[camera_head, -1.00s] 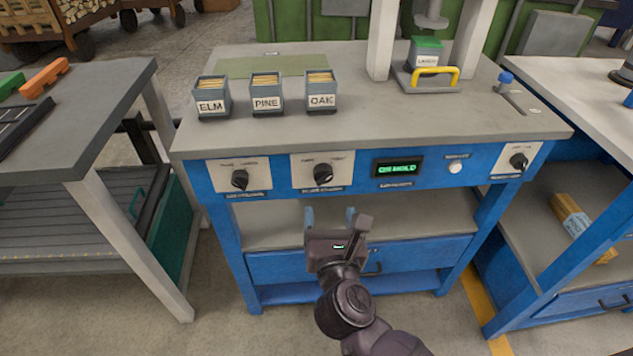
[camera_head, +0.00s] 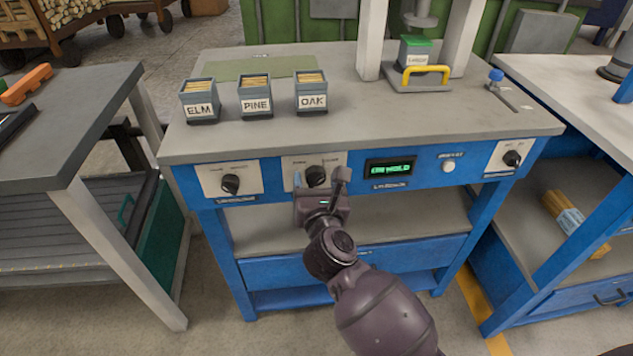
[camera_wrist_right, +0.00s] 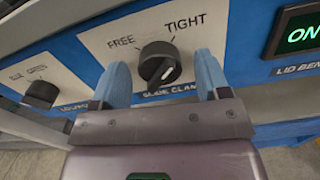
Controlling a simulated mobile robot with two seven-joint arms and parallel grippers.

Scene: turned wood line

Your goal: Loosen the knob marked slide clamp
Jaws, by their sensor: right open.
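The slide clamp knob (camera_head: 317,176) is black, on a pale plate on the blue bench front. In the right wrist view, the knob (camera_wrist_right: 158,64) sits below the words FREE, at left, and TIGHT, at right; a white mark shows on its lower right, but I cannot tell which setting it points to. My right gripper (camera_head: 317,183) is at this knob. In the wrist view, the open blue fingers of the right gripper (camera_wrist_right: 161,68) stand on either side of the knob, with gaps visible. The lower label is partly covered. My left gripper is out of view.
Another black knob (camera_head: 230,184) is on the left plate, and a third (camera_head: 512,158) at far right. A lit green display (camera_head: 391,169) and a white button (camera_head: 448,165) lie right of the gripper. ELM, PINE and OAK bins (camera_head: 311,97) stand on the bench top.

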